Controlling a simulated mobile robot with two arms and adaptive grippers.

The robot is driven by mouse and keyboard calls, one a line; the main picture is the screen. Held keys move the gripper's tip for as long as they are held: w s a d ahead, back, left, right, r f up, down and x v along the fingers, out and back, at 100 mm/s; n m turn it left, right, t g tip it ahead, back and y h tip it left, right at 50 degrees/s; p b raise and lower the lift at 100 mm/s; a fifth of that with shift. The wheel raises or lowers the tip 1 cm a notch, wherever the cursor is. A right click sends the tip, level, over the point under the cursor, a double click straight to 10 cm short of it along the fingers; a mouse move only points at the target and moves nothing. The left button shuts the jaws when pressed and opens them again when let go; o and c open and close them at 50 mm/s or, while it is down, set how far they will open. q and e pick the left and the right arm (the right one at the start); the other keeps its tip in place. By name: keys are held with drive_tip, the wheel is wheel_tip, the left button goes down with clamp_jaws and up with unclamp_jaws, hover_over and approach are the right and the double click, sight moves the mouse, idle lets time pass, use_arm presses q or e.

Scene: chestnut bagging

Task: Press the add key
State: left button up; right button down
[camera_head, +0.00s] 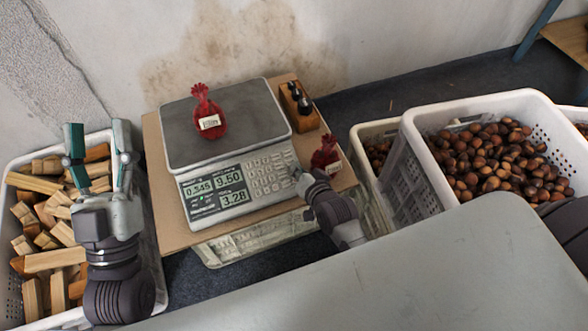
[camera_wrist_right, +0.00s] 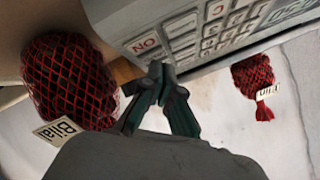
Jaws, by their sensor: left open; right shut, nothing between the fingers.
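The scale (camera_head: 228,150) stands on a brown board, with a red net bag (camera_head: 207,113) with a white label on its pan. Its display (camera_head: 215,190) reads 0.545, 9.50 and 3.28. The keypad (camera_head: 268,172) is right of the display; in the right wrist view the keys (camera_wrist_right: 215,35) show "NO" and "C", but I cannot make out the add key. My right gripper (camera_head: 300,178) is shut and empty at the keypad's right edge; in the wrist view its tips (camera_wrist_right: 160,72) are just below the keys, contact unclear. My left gripper (camera_head: 97,135) is open over the wood crate.
A second red net bag (camera_head: 326,155) stands right of the scale, close by my right gripper. A wooden holder (camera_head: 299,107) with dark tools is behind it. White crates of chestnuts (camera_head: 412,150) stand at the right, a crate of wood pieces (camera_head: 22,310) at the left. The grey surface (camera_head: 430,270) in front is bare.

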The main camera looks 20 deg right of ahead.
use_arm(q)
drive_tip(key=shift+s+r, duration=0.15)
use_arm(e)
drive_tip(key=shift+w+f, duration=0.1)
drive_tip(key=shift+f, duration=0.2)
use_arm(q)
drive_tip(key=shift+r, duration=0.15)
use_arm(e)
drive_tip(key=shift+r+p, duration=0.25)
drive_tip(key=shift+p, duration=0.1)
drive_tip(key=shift+r+p, duration=0.2)
drive_tip(key=shift+p, duration=0.1)
use_arm(q)
drive_tip(key=w+f+g+y, duration=0.1)
drive_tip(key=w+f+g, duration=0.2)
drive_tip(key=f+g, duration=0.2)
drive_tip(key=shift+w+a+f+y+p, duration=0.15)
drive_tip(key=shift+w+f+y+p, duration=0.2)
drive_tip(key=shift+f, duration=1.15)
use_arm(e)
drive_tip(key=shift+s+r, duration=0.25)
